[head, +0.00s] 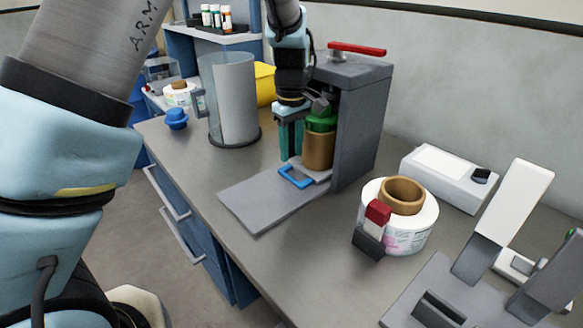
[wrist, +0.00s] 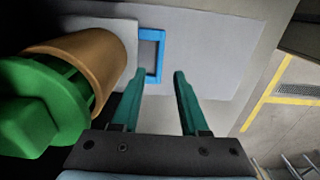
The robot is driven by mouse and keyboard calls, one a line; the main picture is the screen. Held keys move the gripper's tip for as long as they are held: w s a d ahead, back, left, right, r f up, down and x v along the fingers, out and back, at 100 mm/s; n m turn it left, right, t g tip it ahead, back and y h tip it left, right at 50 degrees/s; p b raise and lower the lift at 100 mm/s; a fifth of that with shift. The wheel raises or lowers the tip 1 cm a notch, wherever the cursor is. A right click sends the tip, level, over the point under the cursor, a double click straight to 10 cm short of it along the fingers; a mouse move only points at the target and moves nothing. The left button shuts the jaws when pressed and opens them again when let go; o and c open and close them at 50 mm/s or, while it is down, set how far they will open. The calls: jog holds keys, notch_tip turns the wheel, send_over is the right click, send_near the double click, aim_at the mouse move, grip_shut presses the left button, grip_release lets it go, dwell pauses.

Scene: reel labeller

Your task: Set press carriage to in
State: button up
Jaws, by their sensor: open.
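The press (head: 362,120) is a grey housing with a red lever (head: 357,49) on top. Its carriage (head: 320,175) is a small grey plate with a blue loop handle (head: 287,177), which also shows in the wrist view (wrist: 160,52). A brown jar (head: 318,152) with a green lid (head: 320,123) stands upright on the carriage, close beside the housing's side wall. My gripper (head: 291,152) is open and empty, pointing down beside the jar. In the wrist view its teal fingertips (wrist: 160,78) are spread near the handle, with no clear contact. How far the carriage sits inside is partly hidden.
A flat grey plate (head: 262,204) extends in front of the press toward the bench edge. A label roll (head: 410,232) and a white device (head: 445,177) stand at right. A clear cylinder holder (head: 232,100) and a blue knob (head: 176,118) are at left.

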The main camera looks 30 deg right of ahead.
jog(key=shift+r, duration=1.85)
